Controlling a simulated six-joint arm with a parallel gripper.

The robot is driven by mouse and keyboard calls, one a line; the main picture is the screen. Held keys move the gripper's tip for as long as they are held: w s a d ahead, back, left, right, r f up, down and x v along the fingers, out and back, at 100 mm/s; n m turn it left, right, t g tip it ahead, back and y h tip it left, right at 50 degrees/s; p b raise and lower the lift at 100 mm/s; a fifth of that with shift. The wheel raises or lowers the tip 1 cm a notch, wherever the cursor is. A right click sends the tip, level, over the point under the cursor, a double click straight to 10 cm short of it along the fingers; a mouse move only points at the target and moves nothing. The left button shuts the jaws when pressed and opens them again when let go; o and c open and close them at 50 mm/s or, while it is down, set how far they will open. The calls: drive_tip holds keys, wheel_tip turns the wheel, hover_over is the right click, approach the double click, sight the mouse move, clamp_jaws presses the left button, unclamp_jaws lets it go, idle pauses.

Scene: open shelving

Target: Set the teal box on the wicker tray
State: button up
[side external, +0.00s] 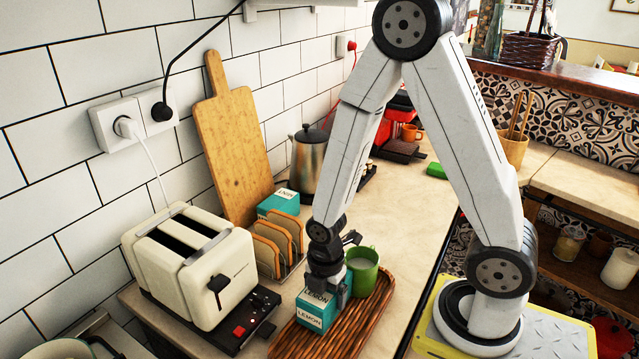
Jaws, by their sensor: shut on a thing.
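The teal box (312,314) with a LEMON label is between the fingers of my gripper (329,284), which is shut on it from above. The box looks upright, over the left part of the brown wicker tray (346,338) and covering some of it. I cannot tell whether its base touches the tray. A second teal box (277,203) with a similar label stands behind the toast rack.
A green mug (366,276) stands at the tray's far end, close to my gripper. A toast rack (278,246) and a cream toaster (190,265) are to the left. A cutting board (232,140) leans on the wall; a kettle (308,165) stands behind.

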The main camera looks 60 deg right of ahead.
drive_tip(key=shift+f, duration=0.55)
drive_tip(key=shift+f, duration=0.1)
drive_tip(key=o, duration=0.9)
drive_tip(key=shift+o, duration=0.2)
drive_tip(key=shift+r, duration=6.1)
